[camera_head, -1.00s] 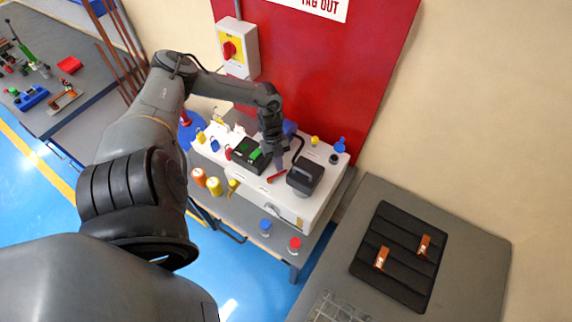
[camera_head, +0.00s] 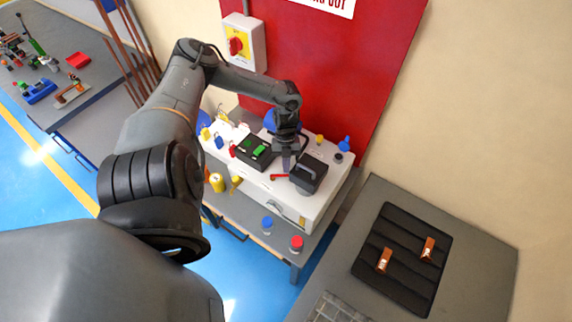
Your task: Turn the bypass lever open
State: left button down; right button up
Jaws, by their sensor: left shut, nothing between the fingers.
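A small red lever (camera_head: 280,177) lies on the top of the white bench unit (camera_head: 309,208). It is the likeliest bypass lever, but I cannot read any label on it. My left gripper (camera_head: 286,168) reaches down from above with its fingers shut and empty, just behind the red lever's right end. I cannot tell whether the fingertips touch the lever. A dark block (camera_head: 308,174) stands close to the right of the fingers. My right gripper is out of view.
A black box with green parts (camera_head: 254,152) sits left of the fingers. A blue knob (camera_head: 344,144) and a yellow one (camera_head: 319,139) stand at the back right. Blue (camera_head: 267,225) and red-capped (camera_head: 296,244) items stand in front. A black tray (camera_head: 369,262) lies on the right table.

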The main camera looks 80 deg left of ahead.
pick_arm(q)
jog(key=shift+s, duration=0.1)
dwell(0.4)
jog(key=shift+s+a+p, duration=0.35)
jog(key=shift+s+p, duration=0.25)
jog(key=shift+p, duration=0.05)
